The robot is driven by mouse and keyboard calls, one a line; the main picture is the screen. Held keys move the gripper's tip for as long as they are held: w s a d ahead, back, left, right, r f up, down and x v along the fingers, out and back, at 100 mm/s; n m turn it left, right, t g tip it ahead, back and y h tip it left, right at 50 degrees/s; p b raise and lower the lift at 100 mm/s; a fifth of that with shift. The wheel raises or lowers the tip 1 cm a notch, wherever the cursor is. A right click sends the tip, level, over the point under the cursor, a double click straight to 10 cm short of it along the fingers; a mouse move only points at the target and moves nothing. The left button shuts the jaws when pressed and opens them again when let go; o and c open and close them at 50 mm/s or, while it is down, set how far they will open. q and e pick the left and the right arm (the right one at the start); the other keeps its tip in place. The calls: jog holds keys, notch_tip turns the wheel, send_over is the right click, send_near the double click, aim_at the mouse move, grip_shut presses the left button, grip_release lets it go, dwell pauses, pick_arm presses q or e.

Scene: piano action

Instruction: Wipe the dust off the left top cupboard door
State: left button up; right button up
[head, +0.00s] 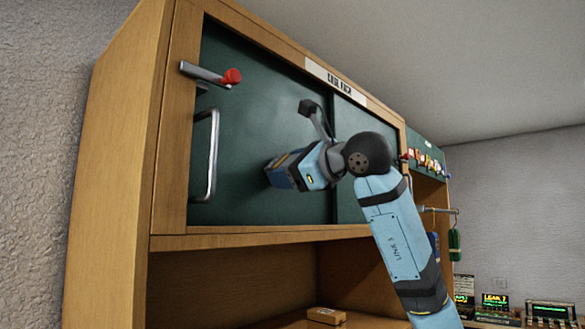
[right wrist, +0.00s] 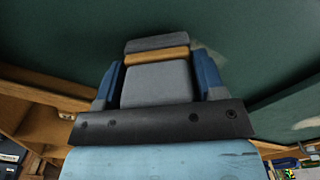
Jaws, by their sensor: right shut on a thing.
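The left top cupboard door (head: 240,100) is a dark green panel in a wooden frame, with a metal bar handle (head: 211,155) at its left side. My right gripper (head: 274,172) is in front of the door's lower middle. In the right wrist view, it is shut on a duster (right wrist: 157,56) with a tan layer and a dark grey face, held between blue fingers. The duster's face is at or very near the green door; I cannot tell if it touches. A pale smudge (right wrist: 212,60) shows on the green beside the duster. My left gripper is not in view.
A metal latch with a red knob (head: 232,76) sticks out at the door's upper left. A second green door (head: 350,125) is to the right. Below is an open shelf with a small tan box (head: 326,316). Hooks with hanging items line the far right.

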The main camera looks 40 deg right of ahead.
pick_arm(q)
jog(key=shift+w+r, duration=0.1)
pick_arm(e)
jog(key=shift+w, duration=0.1)
jog(key=shift+w, duration=0.3)
jog(key=shift+d, duration=3.9)
jog(key=shift+a+p, duration=0.45)
jog(key=shift+a, duration=3.55)
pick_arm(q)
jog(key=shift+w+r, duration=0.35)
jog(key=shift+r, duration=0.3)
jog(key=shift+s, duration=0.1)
